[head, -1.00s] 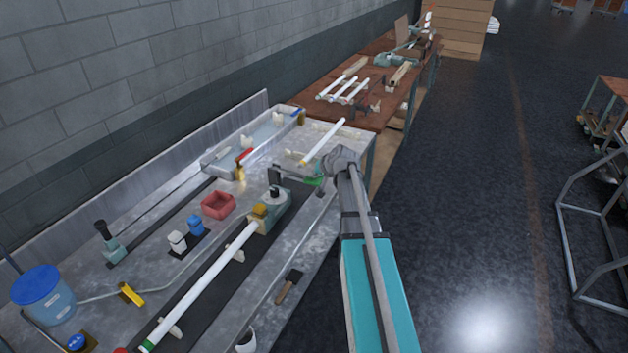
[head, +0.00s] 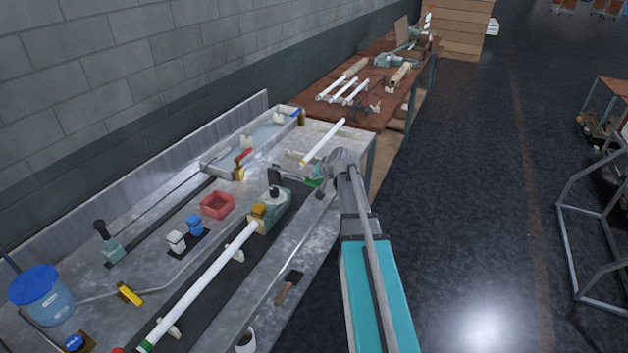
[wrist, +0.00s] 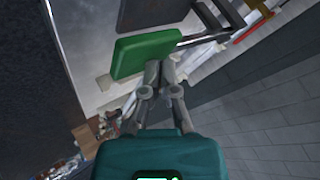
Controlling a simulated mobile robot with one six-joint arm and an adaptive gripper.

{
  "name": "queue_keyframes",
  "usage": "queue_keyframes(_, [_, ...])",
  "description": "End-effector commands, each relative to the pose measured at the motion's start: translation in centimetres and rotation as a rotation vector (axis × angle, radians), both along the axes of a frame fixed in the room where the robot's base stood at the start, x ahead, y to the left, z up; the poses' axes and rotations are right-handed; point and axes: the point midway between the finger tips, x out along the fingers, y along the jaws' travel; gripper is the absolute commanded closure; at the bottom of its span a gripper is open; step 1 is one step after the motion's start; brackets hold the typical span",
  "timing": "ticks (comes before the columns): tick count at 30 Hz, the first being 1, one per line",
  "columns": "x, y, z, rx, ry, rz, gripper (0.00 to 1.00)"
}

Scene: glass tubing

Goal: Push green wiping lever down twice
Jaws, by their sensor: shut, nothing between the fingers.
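The green wiping lever shows as a flat green pad (wrist: 146,53) in the wrist view, on the end of a dark metal arm. In the head view the green pad (head: 314,183) is small and partly covered by my wrist, at the bench's right side near the white-metal fixture. My gripper (wrist: 161,68) is shut and empty. Its fingertips are at the pad's lower right edge in the wrist view, overlapping it; I cannot tell whether they touch it. In the head view the fingers are too small to make out clearly.
A long white tube (head: 205,282) lies on supports along the bench, ending at a yellow-collared fixture (head: 262,215). A red tray (head: 217,205) and a blue-lidded bucket (head: 42,294) stand on the bench. Another white tube (head: 324,142) lies behind my wrist.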

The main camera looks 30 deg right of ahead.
Motion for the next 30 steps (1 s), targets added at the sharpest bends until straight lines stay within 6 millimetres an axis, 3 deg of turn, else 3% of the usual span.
queue_keyframes(30, [-0.02, 0.01, -0.92, 0.0, 0.0, 0.0, 1.0])
